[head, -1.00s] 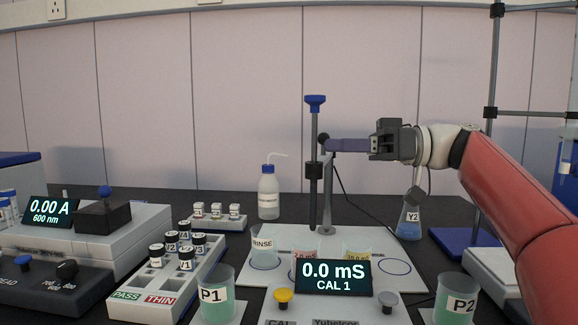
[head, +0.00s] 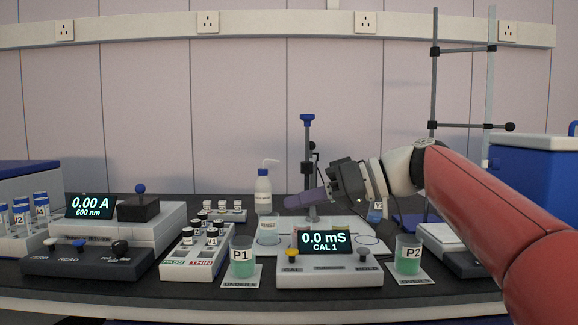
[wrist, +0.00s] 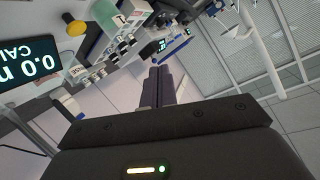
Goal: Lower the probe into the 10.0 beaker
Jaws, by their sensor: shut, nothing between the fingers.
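The probe stand holds an upright rod with a blue cap (head: 307,118) and a dark collar (head: 307,168). My gripper (head: 289,202) is shut and empty. Its purple-grey fingers point left and slightly down, in front of the rod in the head view; I cannot tell whether they touch it. In the wrist view the shut fingers (wrist: 162,86) show with nothing between them. The 10.0 beaker is hidden behind the meter's display (head: 325,241) and my gripper, so the probe's lower end cannot be placed against it.
The RINSE beaker (head: 268,231) stands left on the white plate. Beaker P1 (head: 241,257) and beaker P2 (head: 408,254) flank the meter. A wash bottle (head: 263,190) stands behind.

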